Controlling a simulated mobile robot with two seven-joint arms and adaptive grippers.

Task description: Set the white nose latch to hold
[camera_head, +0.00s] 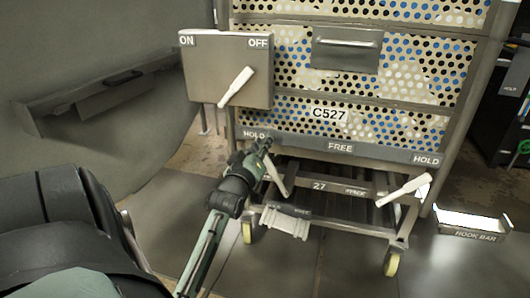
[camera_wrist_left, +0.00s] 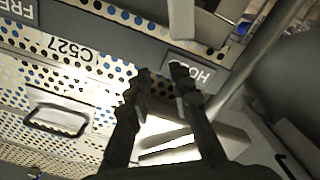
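A white latch lever (camera_head: 277,175) hangs slanted beneath the left HOLD label (camera_head: 255,135) on the rack's grey bar, beside my left gripper. My left gripper (camera_head: 262,145) is at that label, over the lever's upper part. In the left wrist view its two fingertips (camera_wrist_left: 160,78) are apart, with the HOLD label (camera_wrist_left: 190,70) just beyond them. A second white lever (camera_head: 405,190) slants below the right HOLD label. The FREE label (camera_head: 340,147) is mid-bar. My right gripper is not in view.
A grey ON/OFF box (camera_head: 205,75) with a white lever (camera_head: 236,88) is above my gripper. The perforated rack, marked C527 (camera_head: 328,114), stands on a wheeled cart (camera_head: 340,222). A hook bar tray (camera_head: 470,222) lies at right. The floor in front is clear.

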